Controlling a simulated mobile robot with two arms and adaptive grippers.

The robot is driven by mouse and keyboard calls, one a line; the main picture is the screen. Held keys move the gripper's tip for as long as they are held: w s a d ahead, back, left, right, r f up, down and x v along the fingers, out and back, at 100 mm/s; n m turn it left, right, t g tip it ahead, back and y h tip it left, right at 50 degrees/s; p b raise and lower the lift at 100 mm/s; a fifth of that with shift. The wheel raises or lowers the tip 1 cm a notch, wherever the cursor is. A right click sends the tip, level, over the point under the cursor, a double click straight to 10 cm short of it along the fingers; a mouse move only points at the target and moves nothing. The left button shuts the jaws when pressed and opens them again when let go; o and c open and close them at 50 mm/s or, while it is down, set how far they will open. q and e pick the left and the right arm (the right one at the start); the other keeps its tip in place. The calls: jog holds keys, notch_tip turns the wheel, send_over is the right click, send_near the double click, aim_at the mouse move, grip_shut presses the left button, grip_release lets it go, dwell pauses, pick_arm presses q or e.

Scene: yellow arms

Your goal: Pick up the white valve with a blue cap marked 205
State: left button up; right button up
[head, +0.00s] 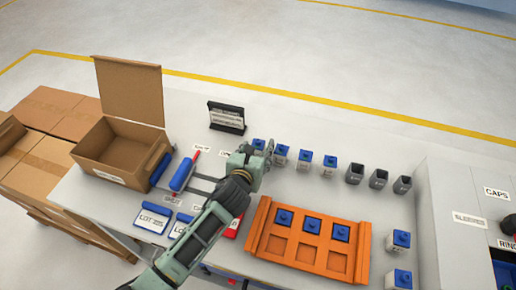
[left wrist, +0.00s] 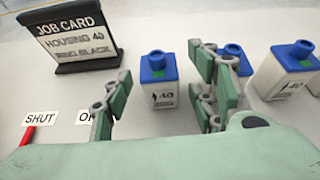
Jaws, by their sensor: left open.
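Several white valves with blue caps stand in a row at the back of the table, among them one (head: 281,153) just right of my left gripper (head: 262,157). In the left wrist view, my open left gripper (left wrist: 162,78) has a blue-capped white valve (left wrist: 158,82) showing between its fingers, apparently marked 40. A second valve (left wrist: 236,58) is partly hidden behind the right finger, and a third (left wrist: 285,70) stands farther right. Two more blue-capped valves (head: 401,241) stand at the right. I cannot read 205 on any of them. My right gripper is out of view.
An orange tray (head: 265,226) holds three blue-capped pieces in front. Three dark grey housings (head: 378,178) stand right of the row. A job card stand (head: 226,117) is behind, and an open cardboard box (head: 112,172) is at left. Signs reading SHUT lie nearby.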

pick_arm(q)
jog(key=shift+w+d+f, duration=0.15)
jog(key=shift+w+f, duration=0.1)
jog(key=shift+w, duration=0.2)
jog(key=c, duration=1.3)
